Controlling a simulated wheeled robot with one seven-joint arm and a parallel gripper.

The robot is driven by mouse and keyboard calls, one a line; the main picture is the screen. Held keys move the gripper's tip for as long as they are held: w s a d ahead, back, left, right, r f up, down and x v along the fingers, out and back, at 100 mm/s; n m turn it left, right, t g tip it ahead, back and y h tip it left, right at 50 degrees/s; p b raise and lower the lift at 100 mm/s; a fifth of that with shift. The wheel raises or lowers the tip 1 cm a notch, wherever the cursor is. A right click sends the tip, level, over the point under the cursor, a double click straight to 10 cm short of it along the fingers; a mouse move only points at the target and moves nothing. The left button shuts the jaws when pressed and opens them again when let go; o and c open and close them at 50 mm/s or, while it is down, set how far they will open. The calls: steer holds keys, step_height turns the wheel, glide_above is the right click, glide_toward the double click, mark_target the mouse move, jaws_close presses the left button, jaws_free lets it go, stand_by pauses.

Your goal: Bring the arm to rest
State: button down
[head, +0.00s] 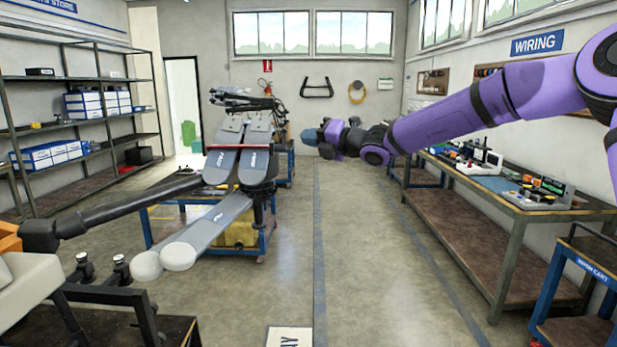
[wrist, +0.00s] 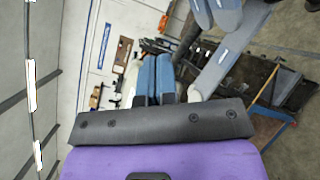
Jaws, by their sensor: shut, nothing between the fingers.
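My purple arm (head: 470,110) reaches in from the right in the head view, raised above the floor and stretched toward the middle. My gripper (head: 308,137) is at its far end, pointing left, with blue-grey fingers. In the wrist view the two fingers of my gripper (wrist: 155,78) lie side by side, shut, with nothing between them. The gripper is in free air, to the right of the spray drone (head: 238,160) in the head view.
A workbench (head: 520,205) with devices stands along the right wall under my arm. A blue cart (head: 580,290) is at the lower right. Shelving (head: 75,135) with boxes lines the left wall. The floor aisle (head: 360,260) in the middle is clear.

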steer(key=s+d+f+n+g+h, duration=0.2)
steer(key=s+n+g+h, duration=0.1)
steer(key=s+n, duration=0.75)
steer(key=s+d+f+n+g+h, duration=0.2)
steer(key=s+n+h, duration=0.1)
steer(key=s+n, duration=0.7)
steer(key=s+d+f+n+t+h, duration=0.1)
steer(key=s+d+n+h, duration=0.9)
steer(key=s+d, duration=1.5)
steer(key=s+f+n, duration=0.1)
steer(key=n, duration=0.4)
steer(key=shift+s+f, duration=0.15)
steer(key=shift+s, duration=0.15)
